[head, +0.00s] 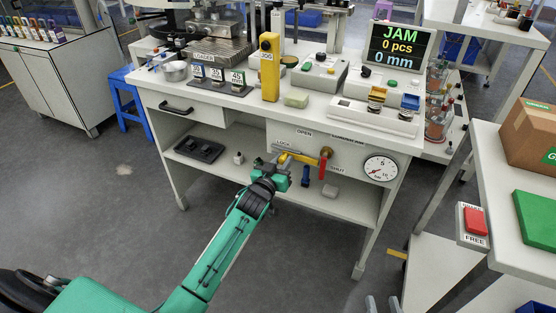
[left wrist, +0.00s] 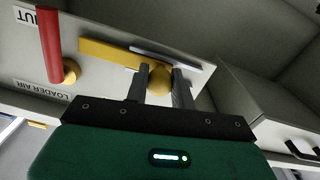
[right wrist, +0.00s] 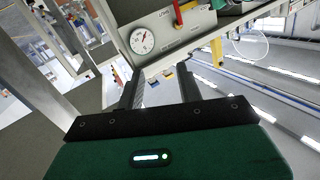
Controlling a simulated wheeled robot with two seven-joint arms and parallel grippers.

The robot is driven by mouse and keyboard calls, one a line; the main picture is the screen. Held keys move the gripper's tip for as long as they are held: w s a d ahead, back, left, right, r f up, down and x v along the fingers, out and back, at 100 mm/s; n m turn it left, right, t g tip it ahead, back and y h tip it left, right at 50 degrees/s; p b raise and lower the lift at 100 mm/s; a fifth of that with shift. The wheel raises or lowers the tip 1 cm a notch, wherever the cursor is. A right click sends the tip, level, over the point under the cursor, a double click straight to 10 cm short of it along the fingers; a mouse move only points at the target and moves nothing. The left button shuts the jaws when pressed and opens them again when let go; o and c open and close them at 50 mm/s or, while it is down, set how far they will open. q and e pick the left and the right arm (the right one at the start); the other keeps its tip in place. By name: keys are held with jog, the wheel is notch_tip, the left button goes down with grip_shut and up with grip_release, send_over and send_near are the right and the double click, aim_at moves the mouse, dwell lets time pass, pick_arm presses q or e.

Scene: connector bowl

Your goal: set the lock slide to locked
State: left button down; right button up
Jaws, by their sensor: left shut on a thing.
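The yellow lock slide (head: 300,157) lies along the front panel of the bench, beside the LOCK label and left of the red lever handle (head: 323,163). In the left wrist view, the slide's bar (left wrist: 108,53) runs toward the red handle (left wrist: 49,46), and its round yellow knob (left wrist: 160,79) sits between my fingers. My left gripper (head: 277,161) is shut on this knob; it also shows in the left wrist view (left wrist: 160,88). The handle hangs down, near the SHUT label. My right gripper (right wrist: 160,90) is open and empty, away from the slide.
A round gauge (head: 381,168) is at the panel's right; the right wrist view also shows it (right wrist: 142,41). The display (head: 398,47) reads JAM, 0 pcs, 0 mm. A black tray (head: 199,149) lies on the lower shelf. The floor before the bench is clear.

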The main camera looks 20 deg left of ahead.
pick_arm(q)
jog(key=shift+d, duration=0.2)
jog(key=c, duration=1.2)
grip_release()
jog(key=shift+d, duration=0.1)
jog(key=shift+o, duration=0.2)
pick_arm(e)
jog(key=shift+d, duration=0.1)
pick_arm(q)
jog(key=s+p, duration=0.2)
jog(key=s, duration=1.1)
jog(key=shift+s+a, duration=0.4)
jog(key=shift+a, duration=0.05)
pick_arm(e)
jog(key=s+f+g, duration=0.1)
jog(key=f+g+h, duration=0.1)
jog(key=f+g, duration=0.1)
jog(key=s+d+f+g, duration=0.1)
jog(key=f, duration=0.1)
jog(key=shift+s+d+g, duration=0.1)
jog(key=shift+s+g, duration=0.25)
jog(key=shift+g, duration=0.05)
